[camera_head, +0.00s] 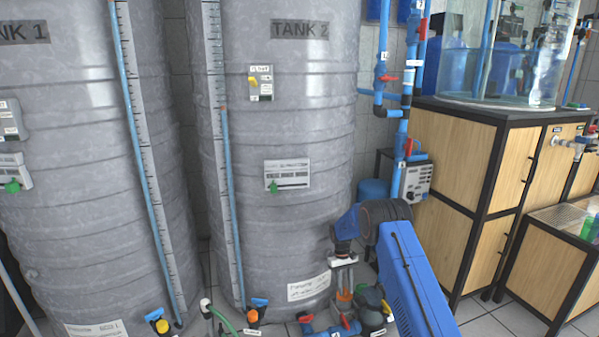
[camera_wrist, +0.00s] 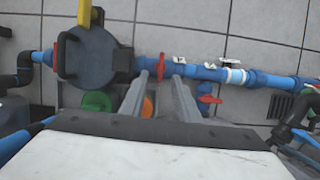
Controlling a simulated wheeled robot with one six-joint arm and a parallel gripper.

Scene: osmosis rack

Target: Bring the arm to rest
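My arm is blue and reaches in from the lower right in the head view. My gripper (camera_head: 345,280) points down in front of the lower right side of Tank 2 (camera_head: 290,130), above low piping. In the wrist view my gripper (camera_wrist: 161,82) has two grey fingers that stand apart, with nothing held between them. A red valve handle (camera_wrist: 161,66) and a blue pipe show beyond the fingertips. An orange part (camera_wrist: 147,106) shows between the fingers, lower in the picture. Whether the fingers touch any piping I cannot tell.
Tank 1 (camera_head: 70,150) stands at the left. Blue valves (camera_head: 258,306) sit at the tanks' feet. A wooden cabinet (camera_head: 450,150) bears a clear vessel (camera_head: 500,70) at the right. In the wrist view a round dark blue housing (camera_wrist: 92,58) lies left of the fingers. Some tiled floor is clear.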

